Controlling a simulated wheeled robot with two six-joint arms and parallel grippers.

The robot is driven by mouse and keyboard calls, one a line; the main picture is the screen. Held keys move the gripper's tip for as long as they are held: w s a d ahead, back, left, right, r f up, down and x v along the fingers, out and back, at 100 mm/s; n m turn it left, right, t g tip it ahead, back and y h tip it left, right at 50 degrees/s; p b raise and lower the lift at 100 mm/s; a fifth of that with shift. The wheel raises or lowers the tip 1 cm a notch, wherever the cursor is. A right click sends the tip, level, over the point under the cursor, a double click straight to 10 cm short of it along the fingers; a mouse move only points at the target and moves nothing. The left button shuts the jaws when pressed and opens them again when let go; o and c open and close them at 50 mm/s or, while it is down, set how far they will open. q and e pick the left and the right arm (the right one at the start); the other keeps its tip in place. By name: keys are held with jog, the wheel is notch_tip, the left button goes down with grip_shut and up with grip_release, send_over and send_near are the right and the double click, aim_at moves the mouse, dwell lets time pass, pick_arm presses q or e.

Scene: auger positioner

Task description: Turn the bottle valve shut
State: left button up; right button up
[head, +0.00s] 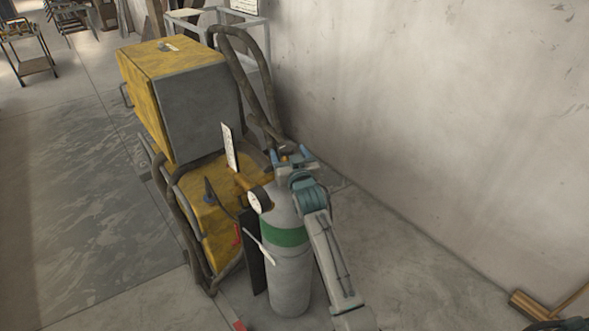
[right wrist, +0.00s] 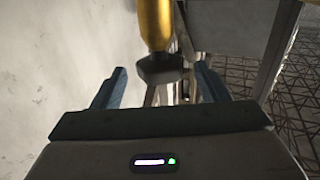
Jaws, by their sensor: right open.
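The grey gas bottle (head: 290,285) with a green band stands upright at centre in the head view. Its valve top (head: 284,150) is small and partly hidden by my right gripper (head: 289,154), which is at the bottle's top. In the right wrist view, a dark knob-like end (right wrist: 160,68) below a brass-coloured part lies between the two blue fingers of my right gripper (right wrist: 160,72). The gripper is open, with visible gaps on both sides of the knob. I cannot tell how far the valve is turned. My left gripper is not in view.
A yellow and grey machine (head: 205,100) on a cart stands left of the bottle, with thick hoses (head: 245,75) behind the bottle. A round gauge (head: 259,200) sits beside the bottle's neck. A pale wall (head: 430,120) rises at the right.

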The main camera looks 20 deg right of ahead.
jog(key=s+b, duration=0.2)
jog(key=s, duration=0.5)
jog(key=shift+s+a, duration=0.2)
jog(key=shift+s, duration=0.2)
